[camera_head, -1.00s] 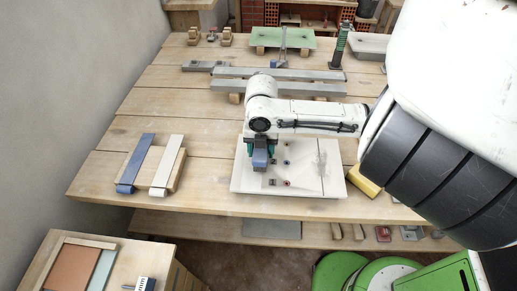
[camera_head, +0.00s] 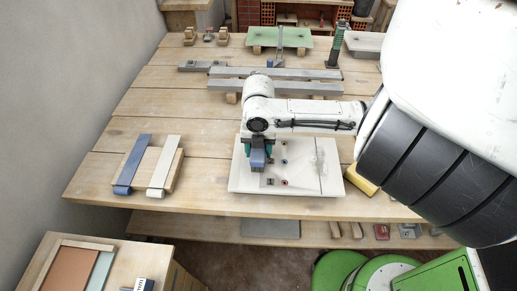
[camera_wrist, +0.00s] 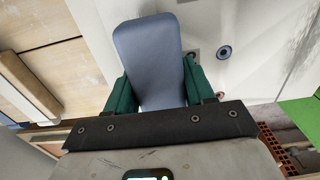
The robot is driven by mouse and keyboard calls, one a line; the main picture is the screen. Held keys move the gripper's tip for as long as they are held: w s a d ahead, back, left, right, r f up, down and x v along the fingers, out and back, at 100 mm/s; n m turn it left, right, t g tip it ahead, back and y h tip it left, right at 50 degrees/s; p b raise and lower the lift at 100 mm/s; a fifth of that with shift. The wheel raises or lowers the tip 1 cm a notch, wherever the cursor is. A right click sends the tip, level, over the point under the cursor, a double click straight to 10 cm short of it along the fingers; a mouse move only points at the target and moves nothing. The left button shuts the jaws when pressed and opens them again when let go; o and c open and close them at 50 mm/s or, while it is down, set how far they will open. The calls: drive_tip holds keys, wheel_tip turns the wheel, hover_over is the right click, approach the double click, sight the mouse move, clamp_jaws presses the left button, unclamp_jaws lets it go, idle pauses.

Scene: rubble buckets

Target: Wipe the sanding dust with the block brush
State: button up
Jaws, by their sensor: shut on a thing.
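The block brush (camera_head: 257,160), seen as a blue-grey block, is gripped between the green fingers of my gripper (camera_head: 257,150). In the wrist view the block (camera_wrist: 150,62) fills the gap between the two fingers (camera_wrist: 160,88). The brush is over the left part of a white panel (camera_head: 300,184) on the workbench; I cannot tell whether it touches the panel. Faint grey streaks, perhaps the sanding dust (camera_wrist: 304,48), show on the panel in the wrist view. The underside of the brush is hidden.
A yellow block (camera_head: 360,180) lies at the panel's right edge. Blue (camera_head: 132,163) and pale (camera_head: 163,164) strips lie on a wooden board to the left. Grey bars (camera_head: 275,87) lie behind my arm. Bare bench is free between the strips and the panel.

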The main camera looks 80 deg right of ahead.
drive_tip(key=shift+f+b, duration=0.3)
drive_tip(key=shift+f, duration=0.15)
drive_tip(key=shift+w+a, duration=0.1)
drive_tip(key=shift+w, duration=0.9)
drive_tip(key=shift+w+a+f, duration=0.1)
drive_tip(key=shift+w+f, duration=0.1)
drive_tip(key=shift+w, duration=0.6)
drive_tip(key=shift+r+p, duration=0.8)
drive_tip(key=shift+p, duration=0.05)
